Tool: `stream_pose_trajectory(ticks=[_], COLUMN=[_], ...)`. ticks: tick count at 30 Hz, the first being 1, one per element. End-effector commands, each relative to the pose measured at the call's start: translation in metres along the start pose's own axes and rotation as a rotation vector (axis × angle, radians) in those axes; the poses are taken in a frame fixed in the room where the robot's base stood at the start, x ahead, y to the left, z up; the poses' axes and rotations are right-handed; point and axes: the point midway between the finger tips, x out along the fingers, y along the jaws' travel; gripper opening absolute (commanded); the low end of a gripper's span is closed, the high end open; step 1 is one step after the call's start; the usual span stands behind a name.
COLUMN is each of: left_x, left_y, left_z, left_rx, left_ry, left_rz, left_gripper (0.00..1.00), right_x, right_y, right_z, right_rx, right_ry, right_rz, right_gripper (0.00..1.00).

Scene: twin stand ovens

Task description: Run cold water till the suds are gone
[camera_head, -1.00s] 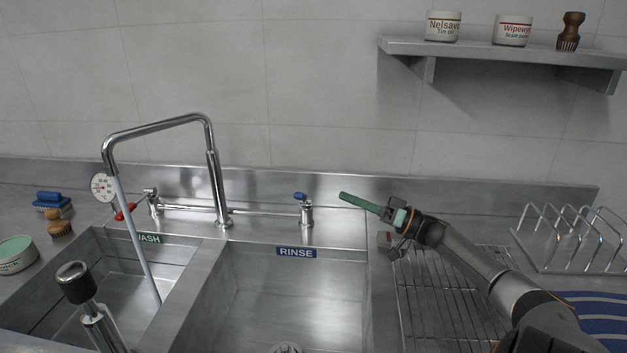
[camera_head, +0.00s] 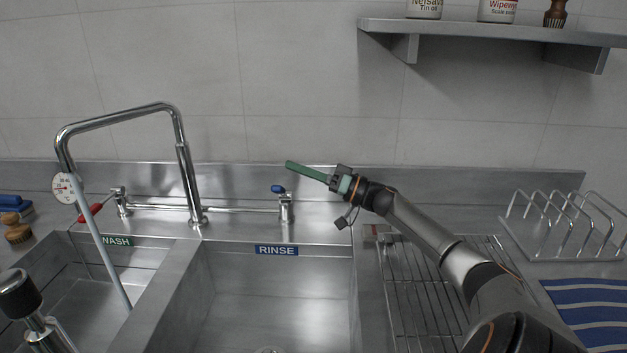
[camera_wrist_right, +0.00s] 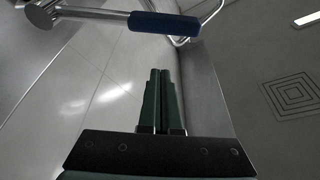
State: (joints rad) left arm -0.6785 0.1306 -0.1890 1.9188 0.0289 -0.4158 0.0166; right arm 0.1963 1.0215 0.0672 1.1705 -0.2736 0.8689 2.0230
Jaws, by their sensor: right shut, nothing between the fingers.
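The mixer tap has a bent chrome spout (camera_head: 120,118) over the WASH basin (camera_head: 85,275). A pale straight column (camera_head: 103,255), which looks like running water, drops from the spout into that basin. A red lever (camera_head: 90,212) is at the tap's left end and a blue lever (camera_head: 278,188) at its right end, behind the RINSE basin (camera_head: 270,300). My right gripper (camera_head: 290,165) is shut and empty, its green fingers just above the blue lever in the picture. In the right wrist view the blue lever (camera_wrist_right: 165,25) lies beyond the shut fingertips (camera_wrist_right: 160,72). I see no clear suds.
A dial gauge (camera_head: 66,187) hangs by the spout. A chrome post with a dark knob (camera_head: 18,294) stands at lower left. Brushes (camera_head: 17,228) lie at far left. A drain grid (camera_head: 435,300), wire rack (camera_head: 565,225) and striped blue cloth (camera_head: 590,310) are at right. A shelf (camera_head: 490,30) is above.

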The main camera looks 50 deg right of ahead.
Motion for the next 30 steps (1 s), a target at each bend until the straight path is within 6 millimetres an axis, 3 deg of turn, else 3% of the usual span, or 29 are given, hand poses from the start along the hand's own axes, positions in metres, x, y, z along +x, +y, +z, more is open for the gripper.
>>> stream_pose_trajectory(ticks=[5, 7, 15, 30], left_x=[0.005, 0.008, 0.017, 0.015], left_y=[0.005, 0.007, 0.012, 0.012], left_z=[-0.001, -0.001, -0.004, -0.011], left_rx=[0.002, 0.003, 0.009, 0.012], left_ry=[0.008, 0.013, 0.018, 0.025], left_rz=[0.011, 0.017, 0.031, 0.034], left_gripper=[0.6, 0.6, 0.6, 0.6], right_x=[0.019, 0.014, 0.005, 0.004], right_y=[0.0, 0.002, 0.001, -0.001], right_z=[0.0, 0.013, 0.035, 0.038], right_rx=[-0.002, 0.002, 0.0, 0.001], right_ry=[0.002, -0.003, -0.001, -0.001], right_rz=[-0.002, 0.0, 0.0, 0.001], right_gripper=[0.0, 0.0, 0.0, 0.0])
